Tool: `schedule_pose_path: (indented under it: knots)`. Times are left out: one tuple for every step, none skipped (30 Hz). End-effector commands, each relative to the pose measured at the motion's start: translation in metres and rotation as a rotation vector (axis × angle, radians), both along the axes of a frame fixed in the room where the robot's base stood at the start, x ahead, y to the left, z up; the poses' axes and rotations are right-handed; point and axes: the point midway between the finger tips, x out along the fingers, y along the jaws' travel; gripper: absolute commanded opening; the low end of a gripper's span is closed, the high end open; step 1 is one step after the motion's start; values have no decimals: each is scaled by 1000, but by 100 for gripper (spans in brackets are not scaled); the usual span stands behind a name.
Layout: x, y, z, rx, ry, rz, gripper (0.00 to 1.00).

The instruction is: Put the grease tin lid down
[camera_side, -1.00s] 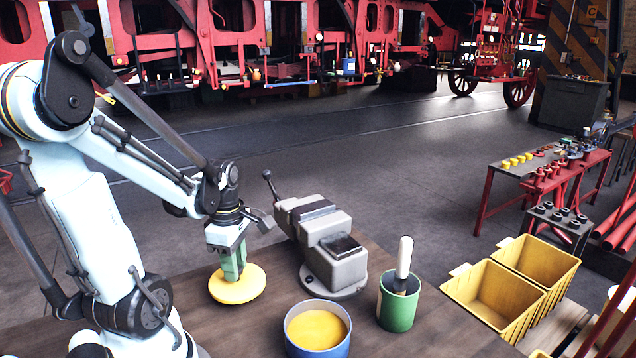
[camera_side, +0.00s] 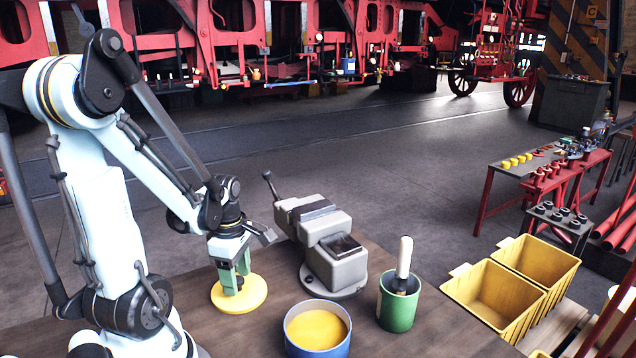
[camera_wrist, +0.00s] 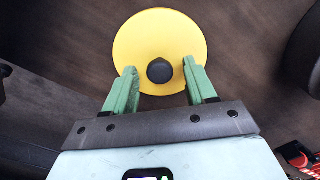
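The yellow round grease tin lid (camera_side: 240,301) lies flat on the wooden bench, left of the vise and the blue tin. In the wrist view the lid (camera_wrist: 160,30) shows its dark round knob (camera_wrist: 159,71) facing up. My gripper (camera_side: 236,282) is right over the lid. In the wrist view my gripper (camera_wrist: 160,69) is open, with its green fingers on either side of the knob and a gap to each. The blue grease tin (camera_side: 317,330) stands uncovered on the bench, with yellow grease inside.
A grey vise (camera_side: 325,245) stands close to the right of my gripper. A green pot (camera_side: 397,309) with a white-handled tool stands right of the tin. Yellow bins (camera_side: 493,297) stand at the bench's right. Bare bench lies around the lid's front.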

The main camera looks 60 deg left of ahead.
Motion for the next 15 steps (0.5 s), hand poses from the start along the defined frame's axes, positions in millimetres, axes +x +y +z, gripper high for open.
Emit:
schedule_pose_path:
  knots:
    - [0, 0, 0, 0, 0, 0, 56]
    - [0, 0, 0, 0, 0, 0, 56]
    - [0, 0, 0, 0, 0, 0, 56]
    - [0, 0, 0, 0, 0, 0, 56]
    - [0, 0, 0, 0, 0, 0, 56]
    - [0, 0, 0, 0, 0, 0, 56]
    - [0, 0, 1, 0, 0, 0, 56]
    - [0, 0, 2, 0, 0, 0, 56]
    - [0, 0, 3, 0, 0, 0, 56]
    - [0, 0, 4, 0, 0, 0, 56]
    - [0, 0, 6, 0, 0, 0, 56]
    - [0, 0, 9, 0, 0, 0, 56]
    - [0, 0, 11, 0, 0, 0, 56]
    - [0, 0, 14, 0, 0, 0, 56]
    - [0, 0, 18, 0, 0, 0, 56]
